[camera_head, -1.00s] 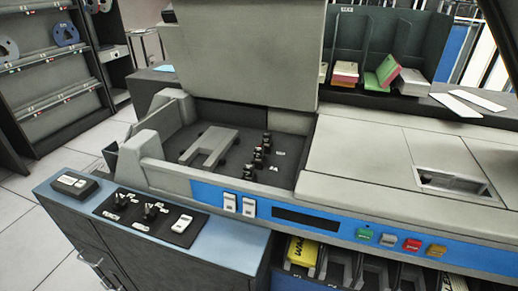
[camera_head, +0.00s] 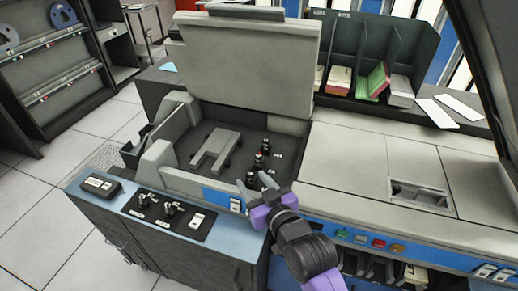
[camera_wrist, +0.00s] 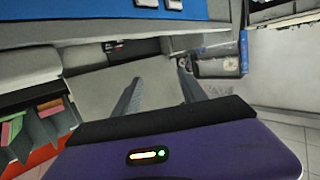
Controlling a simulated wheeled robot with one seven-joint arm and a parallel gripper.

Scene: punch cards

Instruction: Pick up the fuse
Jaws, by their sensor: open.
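Several small dark upright pieces, which look like fuses (camera_head: 262,154), stand in a row inside the open recessed bay of the grey machine (camera_head: 225,160) in the head view. They are too small to tell apart. My gripper (camera_head: 257,182) is open and empty at the bay's front edge, in front of the row and apart from it. It hides part of the blue front strip. In the wrist view my two fingers (camera_wrist: 160,76) are spread with nothing between them. I cannot clearly make out a fuse in the wrist view.
The bay's raised lid (camera_head: 240,60) stands upright behind it. A grey bracket (camera_head: 216,150) lies in the bay, left of the fuses. A switch panel (camera_head: 168,213) sits at front left. The flat machine top (camera_head: 345,150) to the right is mostly clear. Card slots (camera_head: 370,55) stand behind.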

